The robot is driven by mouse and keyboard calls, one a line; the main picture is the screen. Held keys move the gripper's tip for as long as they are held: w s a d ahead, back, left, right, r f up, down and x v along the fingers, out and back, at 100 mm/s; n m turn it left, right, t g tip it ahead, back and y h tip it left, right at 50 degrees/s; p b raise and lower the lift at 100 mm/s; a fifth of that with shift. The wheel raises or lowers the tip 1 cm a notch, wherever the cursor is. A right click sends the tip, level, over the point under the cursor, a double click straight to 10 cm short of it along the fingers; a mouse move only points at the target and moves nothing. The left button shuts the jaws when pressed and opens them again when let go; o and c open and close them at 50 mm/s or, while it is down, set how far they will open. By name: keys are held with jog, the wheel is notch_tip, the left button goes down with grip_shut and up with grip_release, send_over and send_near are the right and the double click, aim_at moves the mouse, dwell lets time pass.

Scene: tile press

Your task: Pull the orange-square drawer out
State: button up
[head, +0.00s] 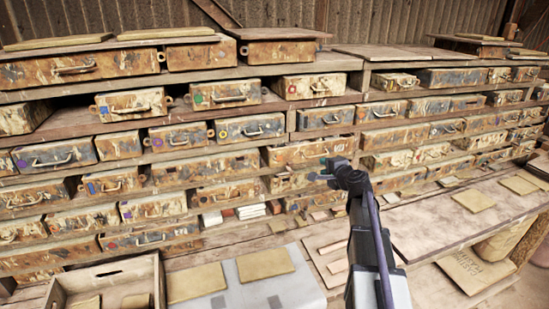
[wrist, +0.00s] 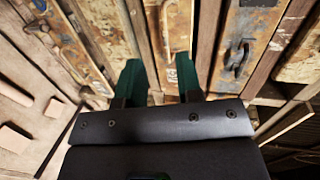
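The rack holds many rusty, paint-flaked drawers with handles and small coloured marks. I cannot tell for certain which carries an orange square, because the marks are too small. My gripper (head: 326,172) is at the middle of the rack, in front of a worn drawer (head: 298,182) and just below another wide drawer (head: 290,154). In the wrist view my gripper (wrist: 161,78) has its two green fingers apart, with a pale, rust-stained drawer front (wrist: 168,28) showing beyond and between them.
Another drawer with a dark handle (wrist: 240,48) lies to the right in the wrist view. A wooden bench (head: 440,232) runs below the rack at right. An open wooden box (head: 60,292) and tan tiles (head: 265,263) are at lower left. Wooden shelves separate the drawer rows.

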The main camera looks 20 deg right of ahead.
aim_at(318, 156)
jog(key=shift+m+h, duration=0.3)
jog(key=shift+m, duration=0.2)
jog(key=x, duration=0.3)
jog(key=d+b+x, duration=0.1)
jog(key=x, duration=0.3)
jog(key=d+b+x, duration=0.1)
jog(key=x, duration=0.2)
jog(key=shift+w+d+r, duration=0.15)
jog(key=shift+w+r, duration=0.05)
jog(key=shift+w, duration=0.3)
jog(key=shift+s, duration=0.1)
grip_shut()
